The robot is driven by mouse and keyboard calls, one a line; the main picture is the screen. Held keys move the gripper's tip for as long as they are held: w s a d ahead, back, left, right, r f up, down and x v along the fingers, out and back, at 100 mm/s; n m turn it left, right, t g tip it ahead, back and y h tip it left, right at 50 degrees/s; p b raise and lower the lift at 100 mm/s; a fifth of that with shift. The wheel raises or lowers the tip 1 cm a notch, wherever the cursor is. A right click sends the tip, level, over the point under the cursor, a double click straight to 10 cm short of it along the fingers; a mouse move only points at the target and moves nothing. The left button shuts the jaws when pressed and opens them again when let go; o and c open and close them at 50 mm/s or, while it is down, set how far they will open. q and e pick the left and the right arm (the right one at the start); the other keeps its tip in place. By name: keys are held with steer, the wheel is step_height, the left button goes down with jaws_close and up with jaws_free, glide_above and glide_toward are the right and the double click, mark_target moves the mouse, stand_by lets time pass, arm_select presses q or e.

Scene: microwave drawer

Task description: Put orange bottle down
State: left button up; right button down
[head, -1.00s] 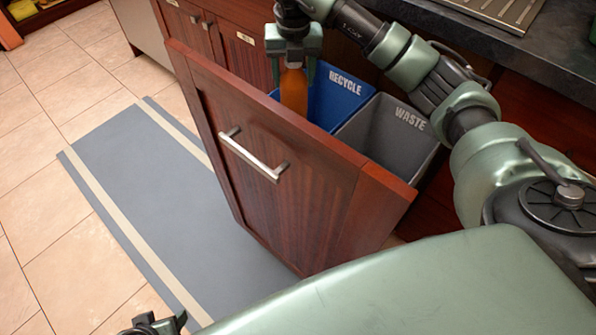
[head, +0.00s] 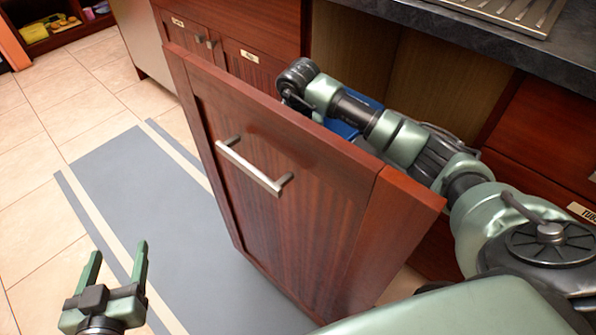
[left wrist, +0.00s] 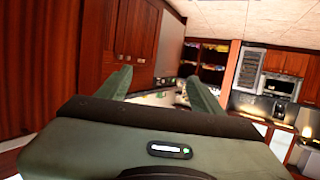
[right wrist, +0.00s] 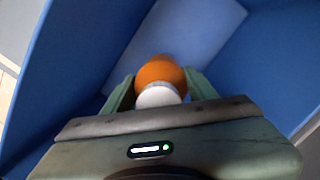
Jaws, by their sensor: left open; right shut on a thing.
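The orange bottle (right wrist: 160,73) with a white cap shows in the right wrist view. My right gripper (right wrist: 160,88) is shut on it, one finger on each side. The bottle is inside the blue recycle bin, whose walls (right wrist: 265,60) surround it; I cannot tell whether it touches the bottom. In the head view only a little of the blue recycle bin (head: 342,130) shows behind the drawer front (head: 290,170). My right gripper and the bottle are hidden there. My left gripper (head: 117,258) is open and empty above the floor at the lower left.
The wooden drawer front with its metal handle (head: 252,167) stands pulled out from the cabinets. A dark counter (head: 480,40) runs along the upper right. A grey mat (head: 160,210) lies on the tiled floor left of the drawer, with free room there.

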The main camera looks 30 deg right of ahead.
step_height(320, 180, down, 8)
steer(key=shift+r+b, duration=0.25)
steer(key=shift+b, duration=0.65)
arm_select(q)
step_height(320, 180, up, 10)
steer(key=d+t+h, duration=0.1)
steer(key=t, duration=0.4)
steer(key=shift+w+d+t+h, duration=0.3)
steer(key=shift+w+t+h, duration=0.05)
steer(key=shift+t+h, duration=0.05)
arm_select(e)
steer(key=shift+f, duration=0.15)
steer(key=shift+c, duration=2.3)
jaws_free()
